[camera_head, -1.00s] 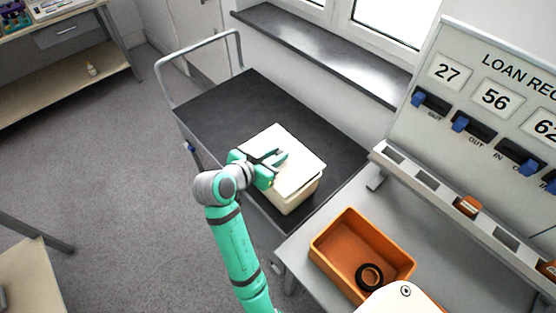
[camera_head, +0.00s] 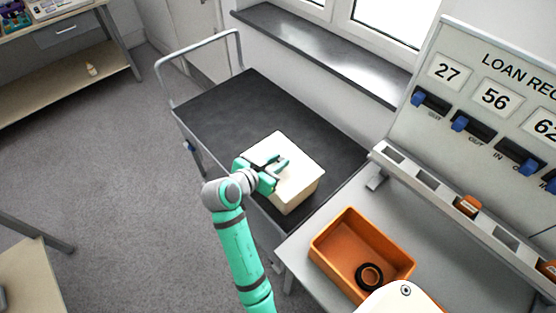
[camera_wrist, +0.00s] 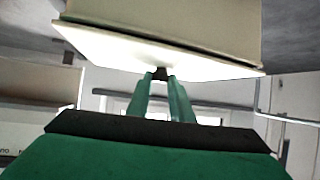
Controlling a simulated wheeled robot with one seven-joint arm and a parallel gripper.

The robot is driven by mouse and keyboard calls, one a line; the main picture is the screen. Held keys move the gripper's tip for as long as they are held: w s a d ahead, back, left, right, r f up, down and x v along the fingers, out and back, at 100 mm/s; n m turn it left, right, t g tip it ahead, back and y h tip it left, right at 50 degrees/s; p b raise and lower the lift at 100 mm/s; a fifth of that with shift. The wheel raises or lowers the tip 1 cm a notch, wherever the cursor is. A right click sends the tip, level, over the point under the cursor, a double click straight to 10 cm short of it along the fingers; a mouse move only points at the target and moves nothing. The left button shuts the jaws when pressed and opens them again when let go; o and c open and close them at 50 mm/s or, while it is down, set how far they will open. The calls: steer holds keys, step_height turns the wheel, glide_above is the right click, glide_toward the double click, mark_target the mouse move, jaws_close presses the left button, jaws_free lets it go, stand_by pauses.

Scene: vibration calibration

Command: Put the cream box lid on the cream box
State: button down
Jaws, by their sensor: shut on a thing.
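The cream box (camera_head: 304,196) stands on the dark top of a trolley. The cream box lid (camera_head: 298,150) lies flat over its opening, roughly lined up with the walls. My gripper (camera_head: 281,166) reaches over the lid from the left, shut on a small dark knob in the middle of the lid. The wrist view shows the pale lid (camera_wrist: 120,52) against the box (camera_wrist: 190,16), with the green fingers (camera_wrist: 161,76) closed at the knob. The inside of the box is hidden.
The trolley top (camera_head: 235,100) is bare behind the box. An orange bin (camera_head: 340,238) with a black ring (camera_head: 369,276) stands on the grey bench to the right. A loan record board (camera_head: 500,95) and the window sill (camera_head: 320,55) lie beyond.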

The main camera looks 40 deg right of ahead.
steer(key=c, duration=1.6)
jaws_free()
steer(key=shift+f, duration=0.1)
steer(key=shift+o, duration=0.2)
steer(key=shift+r, duration=0.5)
steer(key=v, duration=1.2)
steer(key=shift+f, duration=0.1)
